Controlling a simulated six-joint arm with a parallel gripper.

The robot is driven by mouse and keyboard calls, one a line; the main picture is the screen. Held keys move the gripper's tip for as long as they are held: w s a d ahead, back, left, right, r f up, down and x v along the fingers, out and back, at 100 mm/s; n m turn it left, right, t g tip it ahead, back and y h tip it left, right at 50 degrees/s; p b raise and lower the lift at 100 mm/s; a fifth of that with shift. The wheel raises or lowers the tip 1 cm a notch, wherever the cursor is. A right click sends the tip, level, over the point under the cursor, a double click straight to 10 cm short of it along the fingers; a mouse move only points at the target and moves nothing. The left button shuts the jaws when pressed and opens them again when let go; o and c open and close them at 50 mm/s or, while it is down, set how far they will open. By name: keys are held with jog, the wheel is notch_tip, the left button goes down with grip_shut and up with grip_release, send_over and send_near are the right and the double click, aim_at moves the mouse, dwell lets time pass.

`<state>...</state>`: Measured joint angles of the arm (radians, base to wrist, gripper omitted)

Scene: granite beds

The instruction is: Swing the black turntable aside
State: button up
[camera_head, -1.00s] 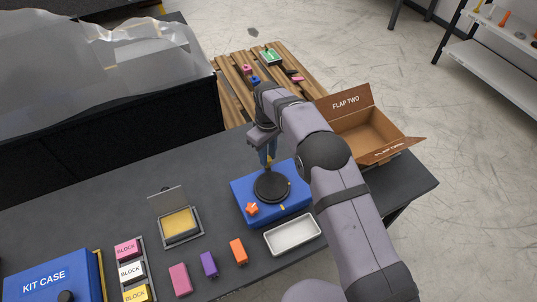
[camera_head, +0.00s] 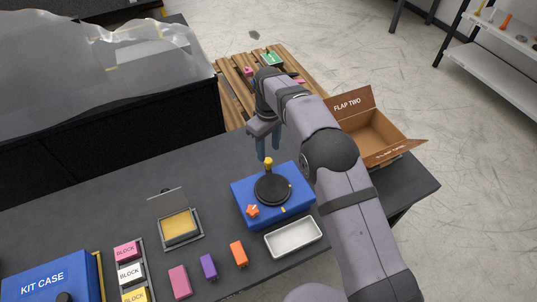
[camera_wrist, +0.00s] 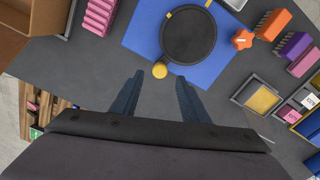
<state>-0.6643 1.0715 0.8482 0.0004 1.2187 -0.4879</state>
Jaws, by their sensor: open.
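The black turntable (camera_head: 272,188) is a round disc on a blue base (camera_head: 240,190) on the dark bench; it also shows in the wrist view (camera_wrist: 188,37). A yellow knob (camera_head: 268,163) stands at its far edge, and appears in the wrist view (camera_wrist: 159,70) close to the disc's rim. An orange star-shaped knob (camera_head: 252,210) is at the base's front left corner. My gripper (camera_head: 268,151) is open and empty, fingers pointing down above the yellow knob. In the wrist view the knob appears between the fingertips (camera_wrist: 158,79); contact is not visible.
A white tray (camera_head: 293,237) is in front of the base. Orange (camera_head: 238,253), purple (camera_head: 208,266) and pink (camera_head: 180,282) blocks lie front left. An open cardboard box (camera_head: 370,135) is at the right. A pink ridged object (camera_wrist: 100,16) lies beside the base.

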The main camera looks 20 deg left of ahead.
jog(key=shift+r, duration=1.4)
jog(key=shift+d+r, duration=0.15)
jog(key=shift+d, duration=0.05)
jog(key=s+d+r+m+p, duration=0.25)
jog(key=d+r, duration=0.25)
jog(key=d, duration=0.5)
jog(key=s+d+r+m+p, duration=0.15)
jog(key=d+r+m, duration=0.3)
jog(key=d, duration=0.65)
jog(key=s+d+m+p, duration=0.2)
jog(key=s+d+m, duration=0.1)
jog(key=s+d, duration=0.4)
jog(key=s+d+r+m+p, duration=0.1)
jog(key=s+d+m+p, duration=0.1)
jog(key=s+d, duration=0.5)
jog(key=s+m, duration=0.1)
jog(key=s, duration=0.4)
jog(key=shift+s, duration=0.15)
